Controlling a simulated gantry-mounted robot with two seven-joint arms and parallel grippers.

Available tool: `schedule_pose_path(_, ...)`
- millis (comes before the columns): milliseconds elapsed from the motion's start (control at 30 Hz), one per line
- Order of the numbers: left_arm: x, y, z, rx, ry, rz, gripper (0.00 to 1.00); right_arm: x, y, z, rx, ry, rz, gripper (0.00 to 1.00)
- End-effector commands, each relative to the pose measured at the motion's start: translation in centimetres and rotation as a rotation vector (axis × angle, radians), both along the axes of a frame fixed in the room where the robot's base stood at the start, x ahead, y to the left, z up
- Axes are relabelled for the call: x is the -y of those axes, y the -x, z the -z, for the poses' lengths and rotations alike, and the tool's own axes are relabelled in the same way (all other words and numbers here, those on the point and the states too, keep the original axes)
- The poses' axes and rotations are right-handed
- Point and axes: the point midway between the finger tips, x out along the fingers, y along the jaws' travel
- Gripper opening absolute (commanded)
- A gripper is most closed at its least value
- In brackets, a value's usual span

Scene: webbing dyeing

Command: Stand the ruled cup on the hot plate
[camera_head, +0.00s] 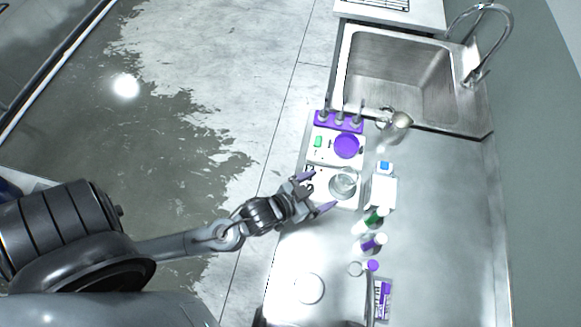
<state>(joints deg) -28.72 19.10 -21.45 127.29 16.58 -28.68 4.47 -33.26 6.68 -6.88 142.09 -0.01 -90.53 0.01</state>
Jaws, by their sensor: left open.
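A clear glass cup (343,184), apparently the ruled cup, stands upright on a low white unit on the steel counter; its markings are too small to read. Just behind it is a white device with a round purple disc (346,146) and a green patch, which looks like the hot plate. Nothing stands on the disc. My left gripper (316,193) is open at the left side of the cup, its two purple-tipped fingers spread apart and pointing towards it. I cannot tell whether they touch it. My right gripper is not in view.
A purple rack (339,122) with upright tools stands behind the disc. A shiny cup (398,121) is near the sink (400,75). A white bottle with a blue cap (383,190), small vials (373,244) and a white round dish (309,289) stand nearby. The counter's right side is clear.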

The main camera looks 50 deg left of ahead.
Motion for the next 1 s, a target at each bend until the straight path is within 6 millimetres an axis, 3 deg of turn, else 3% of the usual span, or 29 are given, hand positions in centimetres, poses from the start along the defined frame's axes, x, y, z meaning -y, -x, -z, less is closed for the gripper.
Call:
schedule_pose_path(267, -1.3, 2.9, 1.3, -0.295, -0.047, -0.012, 0.95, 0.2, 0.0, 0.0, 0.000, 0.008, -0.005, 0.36)
schedule_pose_path(633, -4.4, 10.8, 1.7, -0.759, -0.153, -0.015, 0.95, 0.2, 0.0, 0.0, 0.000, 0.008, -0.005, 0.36)
schedule_pose_path(800, -4.9, 12.2, 1.5, -0.828, -0.173, -0.015, 0.95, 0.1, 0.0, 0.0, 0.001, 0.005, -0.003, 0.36)
schedule_pose_path(1000, -4.9, 12.3, 1.5, -0.833, -0.174, -0.015, 0.95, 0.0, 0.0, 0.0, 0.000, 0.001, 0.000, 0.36)
